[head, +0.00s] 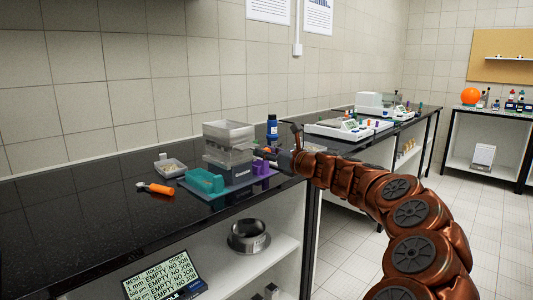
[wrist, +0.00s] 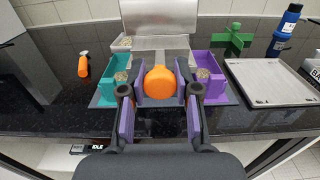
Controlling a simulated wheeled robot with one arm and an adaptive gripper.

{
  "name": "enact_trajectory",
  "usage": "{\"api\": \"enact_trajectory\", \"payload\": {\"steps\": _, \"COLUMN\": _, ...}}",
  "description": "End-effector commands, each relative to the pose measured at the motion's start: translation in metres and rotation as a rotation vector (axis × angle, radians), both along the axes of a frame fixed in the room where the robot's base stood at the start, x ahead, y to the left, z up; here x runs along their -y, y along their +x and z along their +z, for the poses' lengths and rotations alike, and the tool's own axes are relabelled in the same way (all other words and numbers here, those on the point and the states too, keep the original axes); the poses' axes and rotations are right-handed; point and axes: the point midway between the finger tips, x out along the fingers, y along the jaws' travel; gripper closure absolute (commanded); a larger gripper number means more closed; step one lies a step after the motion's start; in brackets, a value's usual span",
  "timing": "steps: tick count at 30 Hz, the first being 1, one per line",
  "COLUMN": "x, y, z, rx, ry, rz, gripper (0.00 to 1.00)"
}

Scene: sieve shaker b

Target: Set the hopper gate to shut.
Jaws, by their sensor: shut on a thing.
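My gripper (wrist: 161,88) is shut on a round orange knob (wrist: 160,83) at the front of the shaker, with a purple-faced finger on each side of it. In the head view my gripper (head: 283,158) reaches the right side of the shaker (head: 230,165). The grey hopper (head: 228,132) sits on top of the shaker; it also shows in the wrist view (wrist: 158,16). A teal bin (wrist: 113,80) is left of the knob and a purple bin (wrist: 207,76) is right of it, both with grainy material inside. I cannot make out the gate's position.
An orange-handled tool (head: 157,188) and a small tray (head: 171,167) lie left of the shaker on the black bench. A blue bottle (wrist: 287,30), a green stand (wrist: 232,42) and a flat grey plate (wrist: 270,82) are to the right in the wrist view.

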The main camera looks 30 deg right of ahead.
Motion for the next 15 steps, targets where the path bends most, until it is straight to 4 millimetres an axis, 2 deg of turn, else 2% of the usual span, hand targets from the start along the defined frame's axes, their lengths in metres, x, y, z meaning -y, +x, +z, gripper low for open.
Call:
{"api": "enact_trajectory", "payload": {"steps": 10, "x": -0.001, "y": 0.002, "z": 0.001, "rx": 0.0, "ry": 0.0, "rz": 0.001, "gripper": 1.0}}
{"api": "enact_trajectory", "payload": {"steps": 15, "x": -0.004, "y": 0.017, "z": 0.006, "rx": 0.001, "ry": 0.002, "rz": 0.0, "gripper": 1.0}}
